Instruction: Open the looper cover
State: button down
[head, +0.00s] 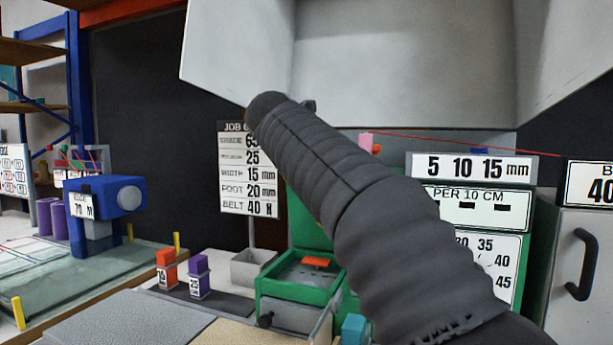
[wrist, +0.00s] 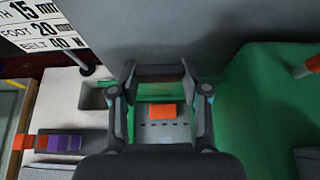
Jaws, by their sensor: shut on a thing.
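The green machine (head: 272,285) stands right of the purple spool in the head view. An orange piece (head: 316,262) lies on its grey slotted plate. Below is a grey front panel (head: 295,317) with a dark knob (head: 265,320) at its left; it may be the looper cover, but I cannot be sure. My gripper (wrist: 160,74) shows in the wrist view, over the green machine and orange piece (wrist: 163,111). Its fingers stand either side of a dark bar and are shut on it. My dark arm hides the gripper and the machine's right part in the head view.
A grey bin (head: 252,268) and a job card (head: 248,170) are behind. A large grey hood (head: 400,75) hangs above. A grey cabinet (head: 590,240) is at right.

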jog(key=shift+w+d+r, duration=0.1)
jog(key=shift+w+r, duration=0.2)
dwell(0.4)
jog(key=c, duration=0.5)
grip_release()
jog(key=shift+c, duration=0.2)
jog(key=shift+f, duration=0.1)
